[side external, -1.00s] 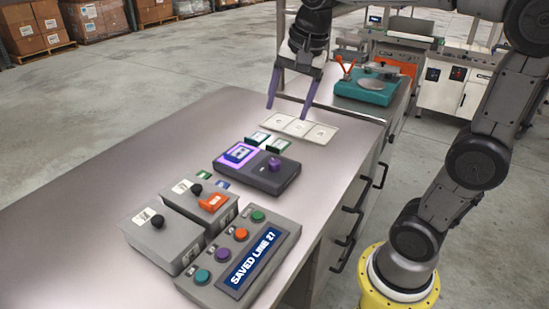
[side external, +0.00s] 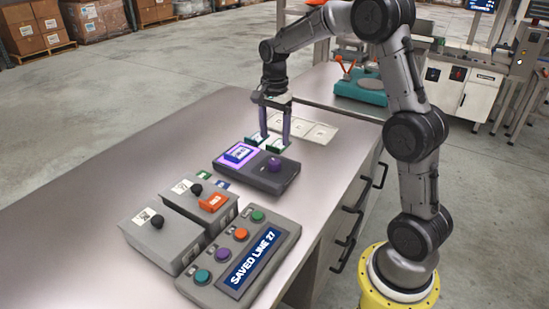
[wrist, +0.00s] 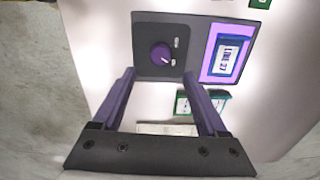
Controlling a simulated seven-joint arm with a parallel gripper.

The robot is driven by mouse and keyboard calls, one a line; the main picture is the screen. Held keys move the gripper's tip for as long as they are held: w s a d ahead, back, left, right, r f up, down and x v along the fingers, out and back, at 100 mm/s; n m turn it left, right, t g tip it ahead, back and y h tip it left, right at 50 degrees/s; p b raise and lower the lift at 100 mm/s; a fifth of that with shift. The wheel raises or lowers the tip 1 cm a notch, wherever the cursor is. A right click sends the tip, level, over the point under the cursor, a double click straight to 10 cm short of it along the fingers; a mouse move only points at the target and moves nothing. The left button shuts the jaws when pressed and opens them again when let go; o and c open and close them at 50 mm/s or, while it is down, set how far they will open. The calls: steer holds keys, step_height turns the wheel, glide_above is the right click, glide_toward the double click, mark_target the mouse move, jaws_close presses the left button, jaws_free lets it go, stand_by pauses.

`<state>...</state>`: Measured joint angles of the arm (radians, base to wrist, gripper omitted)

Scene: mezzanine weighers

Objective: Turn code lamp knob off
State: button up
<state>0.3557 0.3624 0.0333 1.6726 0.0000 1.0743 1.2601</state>
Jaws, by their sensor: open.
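The code lamp is a dark grey box (side external: 270,181) with a purple knob (side external: 274,164) on its right part and a glowing purple panel (side external: 225,156) on its left. A blue card (wrist: 229,55) reading "LINE 27" lies on the panel. In the wrist view the knob (wrist: 160,54) has a pale pointer mark toward its lower right, near one of two small labels. My gripper (side external: 275,142) is open and empty, pointing down just behind the lamp box. In the wrist view its fingertips (wrist: 160,73) are apart, with the knob ahead between their lines, not touched.
Green-edged cards (side external: 255,139) lie by my fingers, and a pale three-part tray (side external: 322,134) lies behind. In front are two grey boxes with black knobs (side external: 157,221) and a button console (side external: 205,292) showing "SAVED LINE 27". The left bench top (side external: 110,150) is clear.

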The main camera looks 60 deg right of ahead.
mark_target(274, 161)
step_height(274, 161, down, 8)
steer(key=shift+f, duration=0.25)
jaws_close()
stand_by(0.5)
